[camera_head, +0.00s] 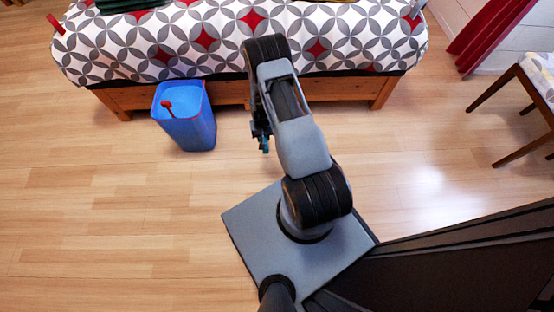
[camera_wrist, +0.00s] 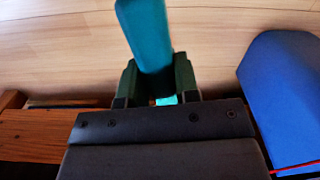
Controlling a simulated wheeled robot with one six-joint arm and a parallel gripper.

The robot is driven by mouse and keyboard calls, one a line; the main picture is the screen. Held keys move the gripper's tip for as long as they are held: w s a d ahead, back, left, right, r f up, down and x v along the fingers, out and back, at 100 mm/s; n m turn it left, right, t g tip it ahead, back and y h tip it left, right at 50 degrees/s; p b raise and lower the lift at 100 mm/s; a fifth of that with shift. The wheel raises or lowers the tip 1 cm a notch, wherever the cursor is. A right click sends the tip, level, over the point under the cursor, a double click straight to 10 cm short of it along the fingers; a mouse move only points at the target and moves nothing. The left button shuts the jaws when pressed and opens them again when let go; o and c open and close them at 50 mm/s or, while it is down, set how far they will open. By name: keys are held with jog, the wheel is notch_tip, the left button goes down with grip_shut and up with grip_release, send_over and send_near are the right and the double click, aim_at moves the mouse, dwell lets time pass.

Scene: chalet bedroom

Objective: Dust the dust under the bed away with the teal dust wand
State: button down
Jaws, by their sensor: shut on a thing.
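My gripper (camera_wrist: 156,95) is shut on the teal dust wand (camera_wrist: 146,35) in the wrist view. The wand stands out from between the fingers toward the top of that view, over the wooden floor. In the head view my gripper (camera_head: 264,140) hangs in front of the bed (camera_head: 230,92), and only a small teal bit of the wand shows at it. The bed has a wooden frame and a grey, white and red patterned cover. The floor under it is hidden in the head view, and I see no dust in either view.
A blue bin (camera_head: 188,122) with something red in it stands at the bed's front, left of my gripper; it also shows in the wrist view (camera_wrist: 283,85). A chair (camera_head: 515,100) and red curtain (camera_head: 490,35) are at right. The floor at left is clear.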

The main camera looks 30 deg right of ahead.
jog(key=shift+m, duration=0.9)
jog(key=s+d+f+b, duration=0.1)
jog(key=s+f+b, duration=0.1)
jog(key=f, duration=0.4)
jog(key=s+f+b, duration=0.1)
jog(key=s+f, duration=0.1)
jog(key=f, duration=0.4)
jog(key=s+d+f+b, duration=0.1)
jog(key=s+f+b, duration=0.1)
jog(key=f, duration=0.4)
jog(key=shift+s+d+f+b, duration=0.2)
jog(key=shift+d+f+b, duration=0.15)
jog(key=shift+f, duration=0.05)
jog(key=w+d+b, duration=0.1)
jog(key=w, duration=0.2)
jog(key=w+d+b, duration=0.2)
jog(key=w, duration=0.1)
jog(key=w+d+b, duration=0.1)
jog(key=w+d, duration=0.1)
jog(key=w, duration=0.1)
jog(key=shift+w+d+r, duration=0.25)
jog(key=shift+r, duration=0.1)
jog(key=shift+w+d, duration=0.3)
jog(key=shift+w, duration=0.2)
jog(key=shift+w+d, duration=0.25)
jog(key=shift+w, duration=0.25)
jog(key=shift+f, duration=0.25)
jog(key=shift+a, duration=0.15)
